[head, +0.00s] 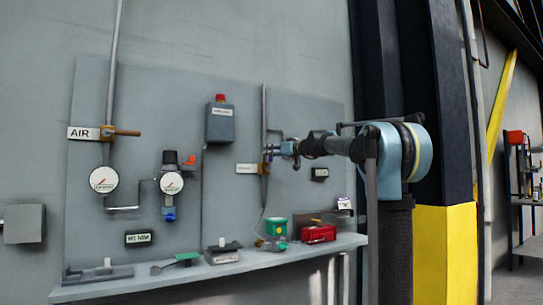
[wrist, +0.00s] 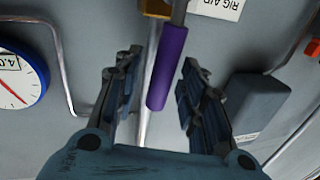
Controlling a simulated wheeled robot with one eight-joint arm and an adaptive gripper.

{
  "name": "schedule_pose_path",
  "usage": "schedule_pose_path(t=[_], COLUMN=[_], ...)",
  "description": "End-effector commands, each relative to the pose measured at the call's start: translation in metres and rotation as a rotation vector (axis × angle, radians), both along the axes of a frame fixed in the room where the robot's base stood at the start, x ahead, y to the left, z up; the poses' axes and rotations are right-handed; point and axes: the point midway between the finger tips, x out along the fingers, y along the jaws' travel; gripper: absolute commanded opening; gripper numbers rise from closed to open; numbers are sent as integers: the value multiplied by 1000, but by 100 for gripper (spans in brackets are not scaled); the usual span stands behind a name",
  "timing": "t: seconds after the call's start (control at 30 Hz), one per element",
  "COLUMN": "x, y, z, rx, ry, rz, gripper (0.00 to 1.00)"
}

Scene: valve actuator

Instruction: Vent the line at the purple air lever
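The purple air lever (wrist: 167,68) is a long sleeve that runs down the middle of the wrist view from a brass fitting (wrist: 156,7) at the top edge. My gripper (wrist: 161,62) is open, with one finger on each side of the lever and a visible gap to both. In the head view my gripper (head: 274,150) is up at the vertical pipe on the panel, in front of the brass fitting (head: 264,169). The lever is too small to make out clearly there. A "RIG AIR" label (wrist: 217,6) is beside the fitting.
A round gauge (wrist: 18,80) and bent tube are left of the fingers in the wrist view; a grey box (wrist: 255,105) is close to the right finger. Below, a shelf (head: 150,284) holds several items, including a red box (head: 319,234) and a green-topped part (head: 276,226).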

Motion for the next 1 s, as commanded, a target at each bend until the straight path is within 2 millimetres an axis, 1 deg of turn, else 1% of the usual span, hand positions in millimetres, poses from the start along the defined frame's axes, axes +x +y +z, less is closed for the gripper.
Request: schedule_pose_path(t=[0.13,0.4,0.43,0.47,0.5,0.6,0.87,1.0], x=[4,5,5,5,5,5,5,3], y=[6,7,7,7,6,6,8,17], z=[0,0,0,0,0,0,0,-1], rx=[0,0,0,0,0,0,4,25], ry=[0,0,0,0,0,0,3,18], rz=[0,0,0,0,0,0,2,13], gripper=[38,38,36,29,20,0,0,0])
